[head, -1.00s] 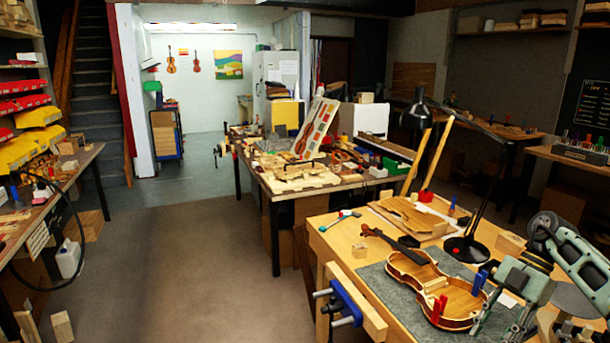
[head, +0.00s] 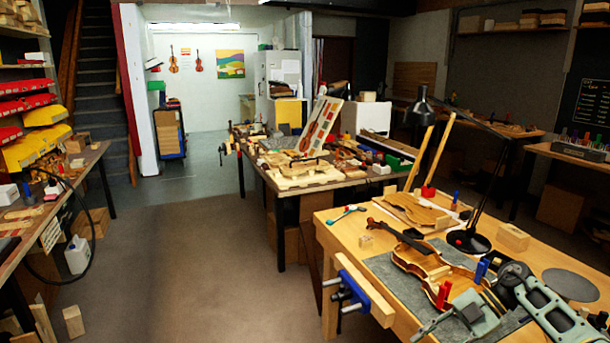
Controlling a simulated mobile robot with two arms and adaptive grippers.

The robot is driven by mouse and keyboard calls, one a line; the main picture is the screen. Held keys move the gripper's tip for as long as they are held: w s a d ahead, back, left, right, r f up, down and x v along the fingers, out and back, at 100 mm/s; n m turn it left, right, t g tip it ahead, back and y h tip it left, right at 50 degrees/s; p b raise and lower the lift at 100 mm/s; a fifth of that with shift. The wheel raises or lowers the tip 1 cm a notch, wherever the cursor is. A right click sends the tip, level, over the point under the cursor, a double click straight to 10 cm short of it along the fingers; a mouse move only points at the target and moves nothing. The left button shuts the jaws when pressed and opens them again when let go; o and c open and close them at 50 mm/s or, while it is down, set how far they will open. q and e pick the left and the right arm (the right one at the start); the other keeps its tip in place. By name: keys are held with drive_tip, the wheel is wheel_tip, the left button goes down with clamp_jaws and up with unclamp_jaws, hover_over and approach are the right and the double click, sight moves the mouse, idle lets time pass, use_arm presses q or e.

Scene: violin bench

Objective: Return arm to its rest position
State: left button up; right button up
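My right arm comes in from the lower right, bent over the right front of the workbench. My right gripper (head: 455,322) hangs over the front part of the bench, just below the violin body in the picture. Its fingers look spread, with nothing seen between them. The violin (head: 418,262) lies on a grey mat (head: 385,267), its dark neck towards the back left. A red clamp (head: 443,296) and a blue clamp (head: 482,270) stand at its body. My arm and gripper hide part of the mat and bench. My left gripper is not in view.
A black desk lamp (head: 467,240) stands behind the violin. A wooden block (head: 513,238) and a dark round disc (head: 570,285) are on the right. A blue vise (head: 350,290) is on the bench's left edge. Open floor (head: 200,260) lies to the left.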

drive_tip(key=w+a+f+m+t+y, duration=0.3)
drive_tip(key=a+f+m+t, duration=0.45)
drive_tip(key=f, duration=0.75)
drive_tip(key=s+f+m+t+h, duration=0.2)
drive_tip(key=s+f+m+h, duration=0.15)
drive_tip(key=f, duration=0.45)
drive_tip(key=s+f+m+t+h, duration=0.2)
drive_tip(key=s+f+m+h, duration=0.15)
drive_tip(key=f, duration=0.45)
drive_tip(key=s+d+f+m+g+h, duration=0.1)
drive_tip(key=s+f+m+g+h, duration=0.1)
drive_tip(key=s+f, duration=0.7)
drive_tip(key=s+d+f+m+g+h, duration=0.15)
drive_tip(key=s+f, duration=0.25)
drive_tip(key=s, duration=0.9)
drive_tip(key=s+d+f+m+g+h, duration=0.2)
drive_tip(key=s+f+m+g, duration=0.1)
drive_tip(key=s+f, duration=0.55)
drive_tip(key=s+a+m+g, duration=0.1)
drive_tip(key=s+g, duration=0.2)
drive_tip(key=s, duration=1.3)
drive_tip(key=shift+s+a+f, duration=0.15)
drive_tip(key=shift+s+f, duration=0.1)
drive_tip(key=shift+s, duration=0.1)
